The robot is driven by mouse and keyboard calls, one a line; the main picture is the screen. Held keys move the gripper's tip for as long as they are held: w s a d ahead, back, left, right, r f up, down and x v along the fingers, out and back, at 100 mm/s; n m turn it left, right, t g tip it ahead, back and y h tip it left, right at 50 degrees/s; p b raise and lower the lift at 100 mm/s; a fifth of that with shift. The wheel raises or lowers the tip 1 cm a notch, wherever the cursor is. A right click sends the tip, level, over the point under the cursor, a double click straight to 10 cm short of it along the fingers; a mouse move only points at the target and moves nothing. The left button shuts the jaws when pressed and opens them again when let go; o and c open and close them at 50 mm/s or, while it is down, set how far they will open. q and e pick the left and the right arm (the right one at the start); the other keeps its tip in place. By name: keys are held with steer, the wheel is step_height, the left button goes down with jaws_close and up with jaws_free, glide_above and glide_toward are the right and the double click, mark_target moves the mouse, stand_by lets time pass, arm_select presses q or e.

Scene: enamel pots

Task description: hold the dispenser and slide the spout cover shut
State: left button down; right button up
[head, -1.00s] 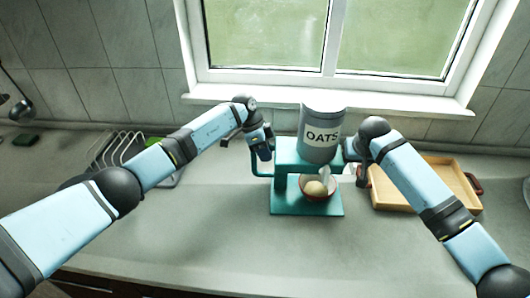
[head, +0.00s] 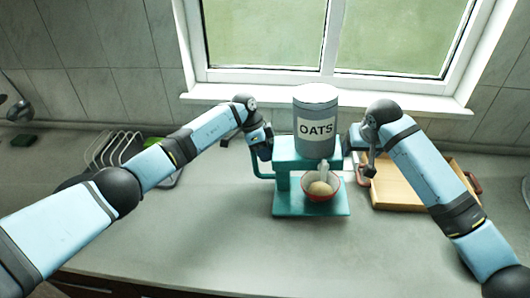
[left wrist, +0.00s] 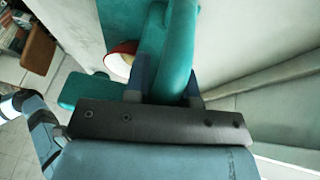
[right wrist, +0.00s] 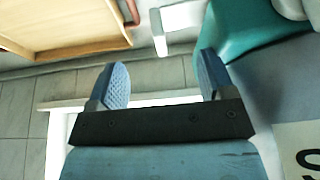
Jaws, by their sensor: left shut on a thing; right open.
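The dispenser is a teal stand (head: 283,204) bearing a grey canister (head: 316,107) labelled OATS. A red bowl (head: 309,194) with a pale heap in it stands on its base. A whitish shape (head: 323,170) shows above the bowl; I cannot tell whether it is spout or falling oats. My left gripper (head: 264,152) is shut on the teal side handle (left wrist: 176,55). My right gripper (right wrist: 163,75) is open and empty at the dispenser's right side. A pale tab (right wrist: 178,22), apparently the spout cover's, lies just beyond its fingertips. The spout opening is hidden.
A wooden tray (head: 405,200) with reddish handles lies right of the dispenser, below my right arm. A wire rack (head: 118,148) stands at the left, partly behind my left arm. The front counter is clear. The window sill is behind.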

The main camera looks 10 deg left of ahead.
steer(key=shift+a+r, duration=0.25)
steer(key=shift+r, duration=0.05)
steer(key=shift+s+r, duration=0.15)
steer(key=shift+r, duration=0.15)
arm_select(q)
steer(key=shift+r, duration=0.15)
arm_select(e)
steer(key=v, duration=1)
steer(key=shift+s+d+r, duration=0.2)
steer(key=shift+d+r, duration=0.1)
steer(key=shift+r, duration=0.05)
arm_select(q)
steer(key=c, duration=1.1)
jaws_free()
steer(key=shift+a, duration=0.1)
arm_select(e)
steer(key=shift+s, duration=0.1)
